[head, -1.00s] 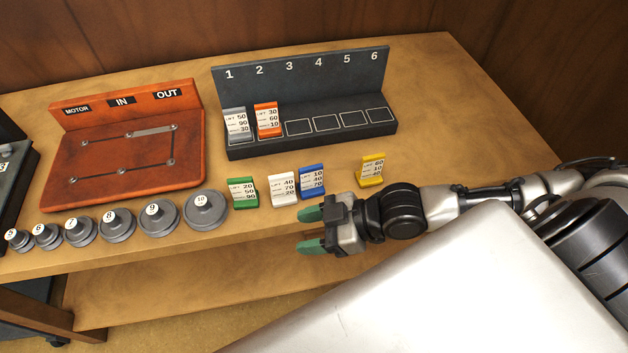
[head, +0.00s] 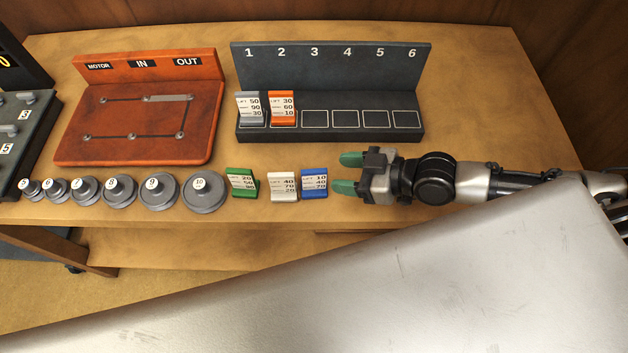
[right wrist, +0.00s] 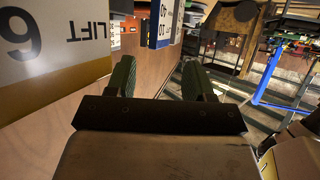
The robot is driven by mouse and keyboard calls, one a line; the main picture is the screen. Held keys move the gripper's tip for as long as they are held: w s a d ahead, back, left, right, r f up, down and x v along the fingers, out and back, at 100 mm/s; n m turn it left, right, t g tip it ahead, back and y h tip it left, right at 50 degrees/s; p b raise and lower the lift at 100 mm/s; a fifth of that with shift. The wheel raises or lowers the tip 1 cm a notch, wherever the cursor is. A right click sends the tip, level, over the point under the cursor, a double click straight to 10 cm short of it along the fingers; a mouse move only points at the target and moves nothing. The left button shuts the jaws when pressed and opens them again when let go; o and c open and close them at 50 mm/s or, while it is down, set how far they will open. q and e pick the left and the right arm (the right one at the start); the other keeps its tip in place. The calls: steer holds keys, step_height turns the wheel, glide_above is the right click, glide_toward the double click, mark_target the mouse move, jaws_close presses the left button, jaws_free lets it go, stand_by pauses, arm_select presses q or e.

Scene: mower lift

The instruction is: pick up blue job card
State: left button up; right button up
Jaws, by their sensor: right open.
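In the right wrist view the blue card (right wrist: 166,25) shows ahead, beyond the gap between the fingers. The yellow card (right wrist: 50,75) is large and close at the left there; in the head view my right gripper and arm hide it. My left gripper is not in view.
A dark rack (head: 330,65) numbered 1 to 6 holds a grey card (head: 250,108) and an orange card (head: 283,108). A green card (head: 241,183) and several round weights (head: 204,193) line the front left. An orange board (head: 140,125) stands behind the weights.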

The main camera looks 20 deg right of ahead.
mark_target(323, 171)
steer(key=p+x, duration=0.1)
steer(key=x, duration=0.1)
steer(key=p+x, duration=0.1)
steer(key=x, duration=0.2)
steer(key=shift+w+r, duration=0.2)
steer(key=shift+w+a+f, duration=0.1)
steer(key=shift+f, duration=0.05)
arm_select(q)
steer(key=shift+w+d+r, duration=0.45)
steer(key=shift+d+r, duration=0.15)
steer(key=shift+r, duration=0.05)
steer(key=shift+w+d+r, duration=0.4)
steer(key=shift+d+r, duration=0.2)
arm_select(e)
steer(key=c, duration=0.4)
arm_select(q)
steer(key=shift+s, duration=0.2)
arm_select(e)
jaws_close()
